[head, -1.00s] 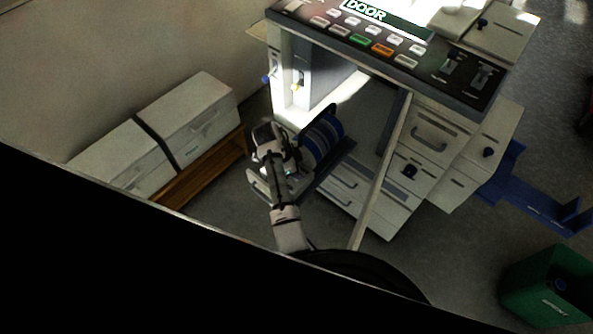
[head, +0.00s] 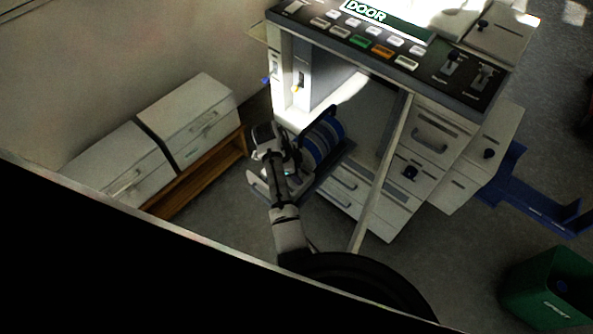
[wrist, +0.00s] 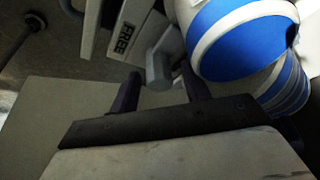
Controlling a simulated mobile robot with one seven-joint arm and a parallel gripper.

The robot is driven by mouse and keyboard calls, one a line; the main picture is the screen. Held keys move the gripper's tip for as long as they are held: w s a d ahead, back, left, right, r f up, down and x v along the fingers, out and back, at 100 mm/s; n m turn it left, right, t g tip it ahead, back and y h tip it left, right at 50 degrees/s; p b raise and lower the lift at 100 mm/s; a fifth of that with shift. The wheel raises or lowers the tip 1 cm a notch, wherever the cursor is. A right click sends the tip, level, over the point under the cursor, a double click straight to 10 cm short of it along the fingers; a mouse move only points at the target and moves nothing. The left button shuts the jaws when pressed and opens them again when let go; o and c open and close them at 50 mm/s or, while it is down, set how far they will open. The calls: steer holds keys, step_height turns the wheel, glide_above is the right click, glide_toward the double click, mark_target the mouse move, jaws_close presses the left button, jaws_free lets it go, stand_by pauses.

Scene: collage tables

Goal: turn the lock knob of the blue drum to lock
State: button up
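The blue and white drum (head: 324,136) lies inside the open lower bay of the machine in the head view. It also fills the upper right of the wrist view (wrist: 240,38). A grey lock knob (wrist: 160,62) shows left of the drum in the wrist view, beside a pale plate marked FREE (wrist: 130,30). My gripper (wrist: 162,86) is open, with its two dark fingers apart and the knob just beyond and between their tips. Contact cannot be told. In the head view my gripper (head: 284,164) is close to the drum's left side, and the knob is hidden.
The machine's control panel (head: 390,45) overhangs the bay. A pale post (head: 383,175) stands right of the drum, with drawers (head: 350,190) behind it. White cabinets (head: 190,115) on a wooden stand are at left. A green bin (head: 545,290) is at lower right.

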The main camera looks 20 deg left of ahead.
steer(key=shift+r, duration=0.1)
steer(key=p+v, duration=0.3)
steer(key=v, duration=1)
steer(key=shift+r, duration=0.35)
steer(key=shift+a, duration=0.1)
